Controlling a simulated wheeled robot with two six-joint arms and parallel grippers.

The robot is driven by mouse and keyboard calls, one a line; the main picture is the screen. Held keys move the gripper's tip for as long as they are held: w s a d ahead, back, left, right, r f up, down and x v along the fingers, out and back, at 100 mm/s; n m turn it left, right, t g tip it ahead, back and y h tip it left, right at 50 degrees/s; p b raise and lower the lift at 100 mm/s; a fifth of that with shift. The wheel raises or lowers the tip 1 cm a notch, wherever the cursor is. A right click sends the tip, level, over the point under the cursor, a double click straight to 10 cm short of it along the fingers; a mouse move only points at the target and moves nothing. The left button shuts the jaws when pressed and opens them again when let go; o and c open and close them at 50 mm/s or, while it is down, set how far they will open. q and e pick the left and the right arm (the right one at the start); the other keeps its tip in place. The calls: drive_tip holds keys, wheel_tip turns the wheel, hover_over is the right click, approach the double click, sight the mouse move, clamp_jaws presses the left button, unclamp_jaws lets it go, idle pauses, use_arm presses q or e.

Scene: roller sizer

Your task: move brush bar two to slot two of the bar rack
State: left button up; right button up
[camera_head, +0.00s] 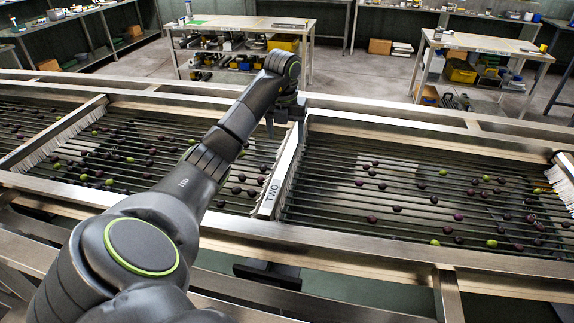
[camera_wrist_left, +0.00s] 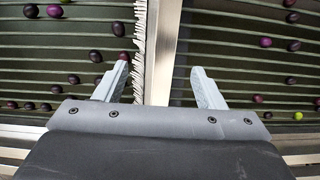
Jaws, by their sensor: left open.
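Brush bar two (camera_head: 287,165) is a pale metal bar with white bristles, lying across the roller bed. Its near end carries a label reading TWO. My left gripper (camera_head: 285,118) is over the far part of the bar, its fingers pointing down. In the left wrist view the open fingers (camera_wrist_left: 160,72) stand one on each side of the bar (camera_wrist_left: 164,40), with gaps between; the bristles are on the left side. Whether the fingertips reach below the bar's top is hard to tell. I cannot make out the bar rack. My right gripper is out of view.
Other brush bars lie across the bed at left (camera_head: 62,130) and far right (camera_head: 565,178). Dark and green olives are scattered on the rollers (camera_head: 340,215). Metal rails (camera_head: 400,122) frame the bed. Workbenches (camera_head: 240,22) and (camera_head: 485,43) stand beyond it.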

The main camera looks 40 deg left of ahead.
sight(287, 151)
use_arm(q)
drive_tip(key=shift+w+f, duration=0.1)
drive_tip(key=shift+f, duration=0.65)
drive_tip(key=f+p, duration=0.2)
drive_tip(key=f, duration=0.1)
drive_tip(key=shift+w+a+f, duration=0.15)
drive_tip(key=shift+w+a, duration=0.05)
drive_tip(key=shift+w, duration=0.15)
drive_tip(key=shift+w+f, duration=0.1)
drive_tip(key=shift+f, duration=0.55)
drive_tip(key=shift+a, duration=0.1)
drive_tip(key=c, duration=1.4)
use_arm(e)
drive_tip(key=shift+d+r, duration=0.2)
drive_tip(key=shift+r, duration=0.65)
